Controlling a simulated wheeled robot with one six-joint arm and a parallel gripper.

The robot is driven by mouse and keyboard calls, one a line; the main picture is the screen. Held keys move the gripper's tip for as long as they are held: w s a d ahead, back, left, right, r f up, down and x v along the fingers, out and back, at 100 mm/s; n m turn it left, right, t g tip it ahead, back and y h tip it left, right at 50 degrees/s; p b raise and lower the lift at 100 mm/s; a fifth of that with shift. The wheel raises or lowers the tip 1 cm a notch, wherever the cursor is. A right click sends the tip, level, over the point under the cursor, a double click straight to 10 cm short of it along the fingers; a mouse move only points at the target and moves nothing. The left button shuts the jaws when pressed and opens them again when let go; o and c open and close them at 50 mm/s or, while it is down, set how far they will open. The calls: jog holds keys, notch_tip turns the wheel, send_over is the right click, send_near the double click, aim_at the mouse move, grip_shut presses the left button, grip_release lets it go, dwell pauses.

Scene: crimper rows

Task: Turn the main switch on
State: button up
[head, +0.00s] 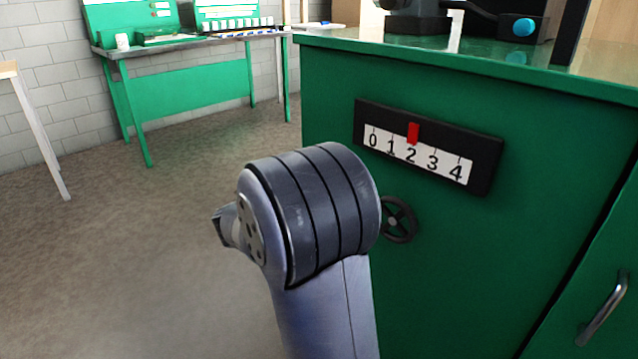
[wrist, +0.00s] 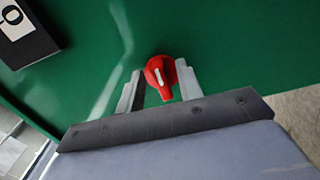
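The main switch appears to be the red rotary knob (wrist: 161,76) with a white line, on a green panel in the wrist view. Its narrow handle end points down toward my gripper in that picture. My gripper (wrist: 158,67) is open, one finger on each side of the knob. A small gap shows at the left finger; the right finger is very close, and I cannot tell if it touches. In the head view my arm hides the gripper, and the knob is not visible.
The green cabinet (head: 335,110) carries a black scale (head: 484,182) numbered 0 to 4, its red pointer (head: 413,132) near 2. A dark handwheel (head: 400,220) sits below it. A green workbench (head: 190,102) stands at the back left. The floor (head: 160,230) between is clear.

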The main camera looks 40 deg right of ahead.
jog(key=s+a+p, duration=0.1)
jog(key=a+p, duration=0.1)
jog(key=a, duration=0.8)
jog(key=shift+s+a, duration=0.25)
jog(key=shift+a, duration=0.1)
jog(key=w+d+b, duration=0.1)
jog(key=d, duration=0.9)
jog(key=shift+w+d+b, duration=0.3)
jog(key=shift+d+b, duration=0.05)
jog(key=shift+a, duration=0.1)
